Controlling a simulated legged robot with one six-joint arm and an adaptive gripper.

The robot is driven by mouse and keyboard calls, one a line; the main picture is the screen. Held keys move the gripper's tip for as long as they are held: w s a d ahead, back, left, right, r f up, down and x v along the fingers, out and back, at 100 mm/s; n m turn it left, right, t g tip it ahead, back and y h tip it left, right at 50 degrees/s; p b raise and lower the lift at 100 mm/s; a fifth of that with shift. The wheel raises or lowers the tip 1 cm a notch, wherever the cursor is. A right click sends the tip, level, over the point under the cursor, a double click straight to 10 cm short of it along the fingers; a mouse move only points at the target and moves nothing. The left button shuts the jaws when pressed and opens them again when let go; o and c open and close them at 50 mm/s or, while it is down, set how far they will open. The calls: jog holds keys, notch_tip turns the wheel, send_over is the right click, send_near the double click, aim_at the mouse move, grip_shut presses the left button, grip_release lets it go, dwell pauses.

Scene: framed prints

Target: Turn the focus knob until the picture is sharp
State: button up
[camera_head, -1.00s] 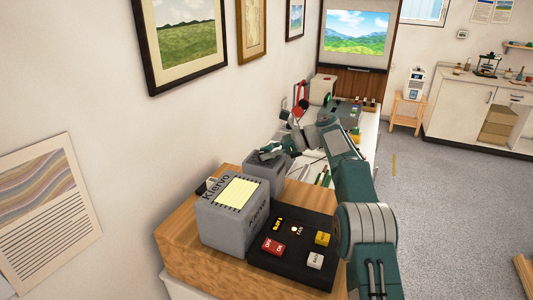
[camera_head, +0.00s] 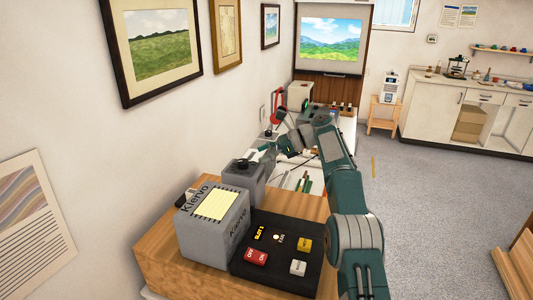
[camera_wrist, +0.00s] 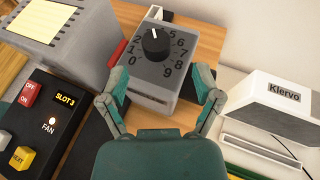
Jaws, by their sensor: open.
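The black focus knob (camera_wrist: 155,42) sits on a grey box (camera_wrist: 150,85) with a numbered dial around it. Its white mark points up in the wrist view, towards the 4 and 5 side. In the head view the knob (camera_head: 241,163) stands clear on top of the box. My gripper (camera_wrist: 160,76) is open and empty, its two fingers apart on the near side of the knob, not touching it. In the head view my gripper (camera_head: 266,151) is just beyond the box. The projected picture (camera_head: 330,40) shows green hills, blue mountains and clouds; it looks fairly clear at this small size.
A larger grey Klervo box (camera_head: 213,222) with a yellow note stands beside a black panel (camera_head: 275,270) with red, yellow and white buttons. A white Klervo box (camera_wrist: 272,104) is at right in the wrist view. Framed prints (camera_head: 155,45) hang on the left wall.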

jog(key=shift+v, duration=0.8)
jog(key=shift+r, duration=0.1)
jog(key=s+d+r+n+t+h, duration=0.1)
jog(key=s+r+n+t+h, duration=0.25)
jog(key=s+r, duration=0.4)
jog(key=s+d+r+n+h, duration=0.3)
jog(key=s, duration=0.6)
jog(key=s+d+f+n+t+h, duration=0.1)
jog(key=s+d+f+n+h, duration=0.1)
jog(key=s, duration=0.7)
jog(key=s+d+f+n+t+h, duration=0.1)
jog(key=s+d+f+n+h, duration=0.1)
jog(key=s+d+f+n, duration=0.2)
jog(key=s+d+f+n+t+h, duration=0.1)
jog(key=s+d+f+n+h, duration=0.2)
jog(key=s+f, duration=0.4)
jog(key=s+n, duration=0.1)
jog(key=s, duration=0.8)
jog(key=shift+f+n, duration=0.3)
jog(key=shift+n, duration=0.05)
